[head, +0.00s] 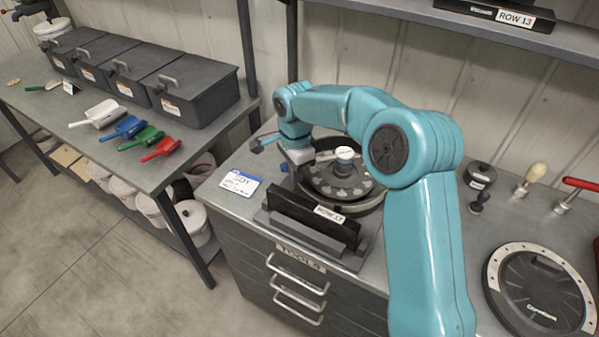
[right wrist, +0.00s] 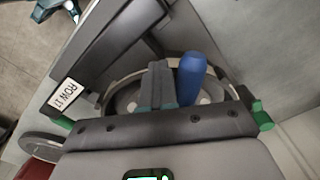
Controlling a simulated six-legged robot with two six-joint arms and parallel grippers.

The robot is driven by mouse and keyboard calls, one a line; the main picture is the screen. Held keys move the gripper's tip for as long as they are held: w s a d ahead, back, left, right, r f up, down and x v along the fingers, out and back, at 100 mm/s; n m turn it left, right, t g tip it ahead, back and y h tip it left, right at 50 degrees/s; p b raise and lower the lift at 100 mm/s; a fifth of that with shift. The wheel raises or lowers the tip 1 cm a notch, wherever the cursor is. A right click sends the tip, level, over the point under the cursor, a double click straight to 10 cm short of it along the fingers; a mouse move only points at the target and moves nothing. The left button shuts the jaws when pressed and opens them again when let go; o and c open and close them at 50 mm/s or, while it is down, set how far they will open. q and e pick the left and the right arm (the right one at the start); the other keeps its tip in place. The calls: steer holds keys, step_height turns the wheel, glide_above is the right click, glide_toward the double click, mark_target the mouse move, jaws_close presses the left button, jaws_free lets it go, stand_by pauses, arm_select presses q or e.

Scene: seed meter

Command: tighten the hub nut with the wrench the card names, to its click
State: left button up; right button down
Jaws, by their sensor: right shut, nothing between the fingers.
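The seed meter (head: 368,196) is a round dark housing with a disc and a pale-topped hub (head: 344,153); I cannot make out the hub nut itself. A white card (head: 240,183) with a blue band lies left of it; its writing is too small to read surely. My right gripper (head: 299,172) is over the meter's left side, fingers shut and empty. In the right wrist view its fingers (right wrist: 158,86) are together beside a blue cylindrical grip (right wrist: 190,78), possibly a wrench handle. The wrench's head is not clear. My left gripper is not in view.
A dark stand with a row label (head: 330,214) is in front of the meter. A round lid-like disc (head: 541,290) and small knobbed tools (head: 528,180) are at right. Coloured scoops (head: 161,149) and dark bins (head: 188,88) are on the left bench, across a floor gap.

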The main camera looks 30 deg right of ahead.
steer(key=shift+w, duration=0.3)
steer(key=shift+r, duration=0.1)
steer(key=shift+s+a+r, duration=0.1)
steer(key=shift+s+a, duration=0.1)
steer(key=shift+s, duration=0.15)
step_height(320, 180, up, 8)
steer(key=p, duration=0.5)
steer(key=shift+f, duration=0.2)
stand_by(0.4)
stand_by(0.5)
